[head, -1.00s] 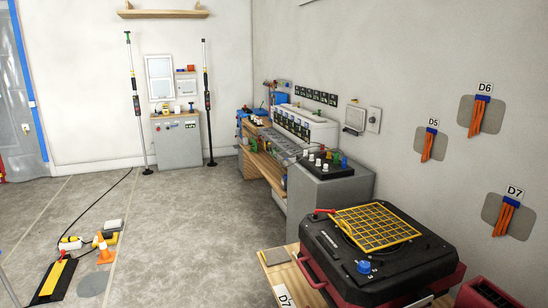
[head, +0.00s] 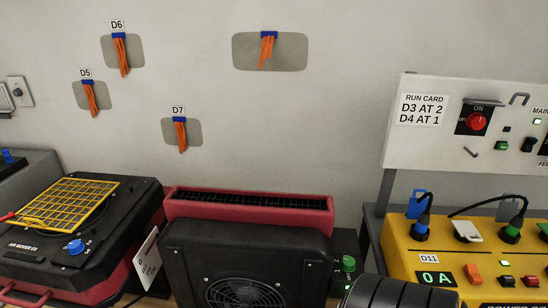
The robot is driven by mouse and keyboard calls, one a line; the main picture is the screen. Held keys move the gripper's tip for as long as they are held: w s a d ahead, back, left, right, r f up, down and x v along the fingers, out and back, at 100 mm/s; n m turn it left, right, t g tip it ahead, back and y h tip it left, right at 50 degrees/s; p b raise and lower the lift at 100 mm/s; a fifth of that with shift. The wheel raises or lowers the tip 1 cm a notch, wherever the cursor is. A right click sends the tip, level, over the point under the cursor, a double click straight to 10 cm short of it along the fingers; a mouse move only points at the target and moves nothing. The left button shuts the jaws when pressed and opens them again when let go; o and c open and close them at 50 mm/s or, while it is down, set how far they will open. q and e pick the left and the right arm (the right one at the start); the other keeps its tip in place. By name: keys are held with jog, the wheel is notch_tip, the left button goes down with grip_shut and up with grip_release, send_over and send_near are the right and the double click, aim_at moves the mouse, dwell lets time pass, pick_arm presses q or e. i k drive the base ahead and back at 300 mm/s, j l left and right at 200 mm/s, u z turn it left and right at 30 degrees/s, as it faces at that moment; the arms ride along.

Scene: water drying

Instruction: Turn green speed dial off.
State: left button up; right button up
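A green knob (head: 348,263), which looks like the green speed dial, shows at the lower middle of the head view. It sits just right of the black-and-red fan machine (head: 245,255). Its pointer and setting are too small to read. Neither of my grippers shows in the head view.
A black air mover (head: 110,215) with a yellow grille and a blue dial (head: 75,246) stands at the left. A yellow power box (head: 455,255) with plugs and a "0 A" display stands at the right, below a white run-card panel (head: 440,148). A dark ribbed shape (head: 400,292) fills the bottom edge.

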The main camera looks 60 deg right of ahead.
aim_at(348, 265)
jog(key=i+l+z, duration=0.1)
jog(key=z, duration=1.5)
jog(key=k+l+u, duration=0.1)
